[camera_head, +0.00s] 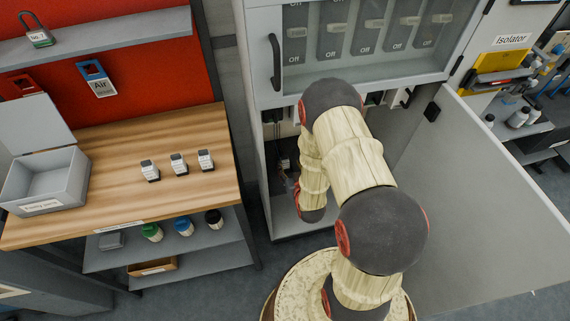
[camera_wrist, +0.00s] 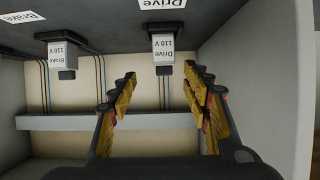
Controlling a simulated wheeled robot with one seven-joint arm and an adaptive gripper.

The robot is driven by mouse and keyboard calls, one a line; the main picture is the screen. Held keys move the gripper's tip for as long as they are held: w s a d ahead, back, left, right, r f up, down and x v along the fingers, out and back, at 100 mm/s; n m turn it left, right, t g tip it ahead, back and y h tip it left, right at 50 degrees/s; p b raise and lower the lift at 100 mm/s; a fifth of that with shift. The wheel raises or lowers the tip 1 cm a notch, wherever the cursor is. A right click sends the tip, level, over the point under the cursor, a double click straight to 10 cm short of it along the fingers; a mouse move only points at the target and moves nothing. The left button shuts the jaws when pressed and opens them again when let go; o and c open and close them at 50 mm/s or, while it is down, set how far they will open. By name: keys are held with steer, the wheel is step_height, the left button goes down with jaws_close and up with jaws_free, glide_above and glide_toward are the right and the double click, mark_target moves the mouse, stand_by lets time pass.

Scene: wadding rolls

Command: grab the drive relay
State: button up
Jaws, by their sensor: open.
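The drive relay (camera_wrist: 163,48) is a pale block labelled "Drive 110 V" with a dark foot, hanging from a dark socket under the overhead panel in the wrist view. A matching "Drive" label (camera_wrist: 163,3) is above it. My gripper (camera_wrist: 160,72) is open, its two yellow-padded fingers apart on either side of the relay's lower end in the picture. I cannot tell whether the fingertips reach its depth. No contact shows. In the head view my gripper (camera_head: 287,172) is inside the open cabinet, partly hidden by my arm; I cannot pick out the drive relay there.
A similar brake relay (camera_wrist: 63,52) hangs left of the drive relay. A cabinet wall (camera_wrist: 240,75) stands close on the right; a grey rail (camera_wrist: 70,121) and wires run behind. The workbench (camera_head: 120,205) holds several small blocks and a grey box (camera_head: 50,185). The cabinet door (camera_head: 480,200) is open.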

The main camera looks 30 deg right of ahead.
mark_target(285, 161)
steer(key=x, duration=0.1)
steer(key=b+x, duration=0.1)
steer(key=x, duration=0.1)
steer(key=b+x, duration=0.1)
steer(key=x, duration=0.1)
steer(key=shift+s+a+f, duration=0.1)
steer(key=shift+a+f, duration=0.3)
steer(key=shift+a, duration=0.05)
steer(key=shift+w+d, duration=0.1)
steer(key=shift+w, duration=0.15)
steer(key=c, duration=0.3)
steer(key=c, duration=0.9)
